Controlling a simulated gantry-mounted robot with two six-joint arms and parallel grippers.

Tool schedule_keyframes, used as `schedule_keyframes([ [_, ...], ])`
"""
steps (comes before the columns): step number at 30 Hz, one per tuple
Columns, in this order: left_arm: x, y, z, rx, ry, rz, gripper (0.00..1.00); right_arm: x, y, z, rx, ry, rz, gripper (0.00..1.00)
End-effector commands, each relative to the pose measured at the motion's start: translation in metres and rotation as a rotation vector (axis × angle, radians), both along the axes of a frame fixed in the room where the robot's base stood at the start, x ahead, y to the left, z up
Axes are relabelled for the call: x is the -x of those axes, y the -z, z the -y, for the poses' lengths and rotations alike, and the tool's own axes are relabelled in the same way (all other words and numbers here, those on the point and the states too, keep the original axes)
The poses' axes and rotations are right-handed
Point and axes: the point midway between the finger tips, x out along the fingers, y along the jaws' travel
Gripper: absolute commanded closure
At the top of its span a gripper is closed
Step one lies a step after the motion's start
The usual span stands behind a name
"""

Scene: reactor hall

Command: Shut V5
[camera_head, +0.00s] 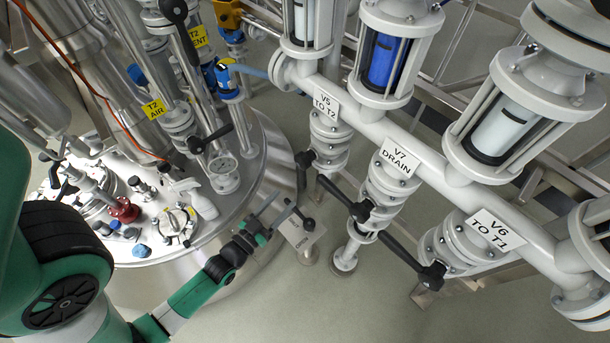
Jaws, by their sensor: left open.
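The V5 valve (328,140) is a light grey flanged body under the label "V5 TO T2" (325,103). Its black handle (304,170) starts at a hub on the valve's lower left and points down in the picture. My left gripper (280,207) is below and to the left of the handle. Its two pale fingers are apart, with nothing seen between them. A gap shows between the fingers and the V5 hub; contact with the handle's lower end cannot be told. My right gripper is not in view.
The V7 valve (388,192) and its black lever (341,196) stand close to the right of V5. The V6 valve (465,245) is farther right. A steel tank (265,150) stands left. A small grey plate (301,233) lies near my gripper. Floor is open below.

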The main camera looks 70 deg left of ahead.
Motion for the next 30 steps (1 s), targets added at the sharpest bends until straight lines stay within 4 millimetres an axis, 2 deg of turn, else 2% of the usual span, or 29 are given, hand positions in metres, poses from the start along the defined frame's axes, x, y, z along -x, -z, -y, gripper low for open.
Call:
schedule_keyframes([
  [6, -0.042, 0.001, -0.025, -0.004, 0.0, 0.007, 0.42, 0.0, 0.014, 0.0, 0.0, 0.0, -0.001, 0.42],
  [12, -0.075, 0.002, -0.045, -0.001, 0.0, 0.004, 0.42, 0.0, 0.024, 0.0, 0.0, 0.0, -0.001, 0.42],
  [17, -0.087, 0.0, -0.052, 0.0, 0.0, 0.002, 0.42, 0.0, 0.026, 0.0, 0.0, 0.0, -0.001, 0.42],
  [24, -0.088, 0.0, -0.053, 0.0, 0.0, 0.001, 0.42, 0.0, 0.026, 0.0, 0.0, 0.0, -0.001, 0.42],
  [25, -0.088, 0.0, -0.053, 0.0, 0.0, 0.001, 0.44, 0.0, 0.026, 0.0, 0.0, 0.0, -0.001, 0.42],
  [30, -0.088, 0.0, -0.053, -0.001, 0.0, 0.001, 0.74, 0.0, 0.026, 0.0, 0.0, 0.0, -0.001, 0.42],
])
